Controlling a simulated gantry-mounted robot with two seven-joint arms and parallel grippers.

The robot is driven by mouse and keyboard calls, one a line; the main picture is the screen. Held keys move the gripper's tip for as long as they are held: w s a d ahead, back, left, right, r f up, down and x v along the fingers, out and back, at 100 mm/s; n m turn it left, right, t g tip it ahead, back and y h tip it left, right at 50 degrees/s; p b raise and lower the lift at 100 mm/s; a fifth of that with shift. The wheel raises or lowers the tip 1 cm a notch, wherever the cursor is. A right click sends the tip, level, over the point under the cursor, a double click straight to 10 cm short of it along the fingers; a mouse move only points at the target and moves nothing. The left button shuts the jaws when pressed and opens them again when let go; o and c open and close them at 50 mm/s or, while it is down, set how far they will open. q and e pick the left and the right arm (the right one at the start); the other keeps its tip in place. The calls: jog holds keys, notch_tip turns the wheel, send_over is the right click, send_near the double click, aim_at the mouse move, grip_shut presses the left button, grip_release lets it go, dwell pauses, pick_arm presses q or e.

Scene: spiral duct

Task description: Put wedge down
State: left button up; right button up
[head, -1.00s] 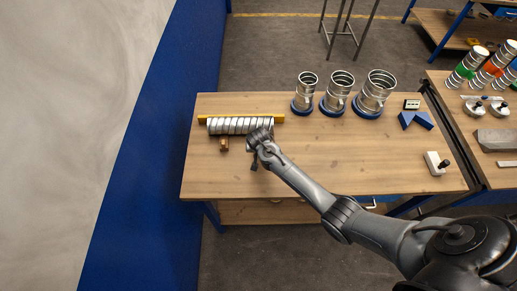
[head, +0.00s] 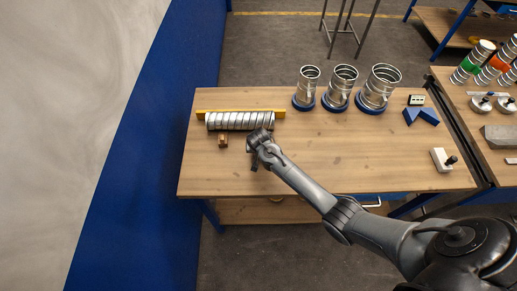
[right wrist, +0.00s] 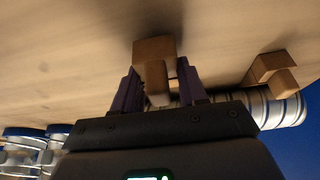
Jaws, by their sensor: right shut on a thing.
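My right gripper (head: 254,166) is low over the table, right of and in front of the spiral duct. In the right wrist view its two fingers (right wrist: 157,80) are shut on a brown wooden wedge (right wrist: 153,50). I cannot tell whether the wedge touches the table; in the head view the arm hides it. A second wooden wedge (head: 223,140) stands at the front of the duct, left of my gripper; it also shows in the right wrist view (right wrist: 270,72). The silver spiral duct (head: 238,121) lies along a yellow bar (head: 204,115). My left gripper is out of view.
Three upright duct pieces (head: 306,88) on blue bases stand at the table's back. A blue V-shaped block (head: 421,117) and a white block with a black knob (head: 442,160) are at the right. The wooden table (head: 340,160) is bare in the middle and front.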

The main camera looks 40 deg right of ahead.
jog(key=shift+f+b, duration=0.3)
jog(key=shift+f, duration=0.3)
jog(key=o, duration=1.2)
jog(key=shift+r, duration=0.15)
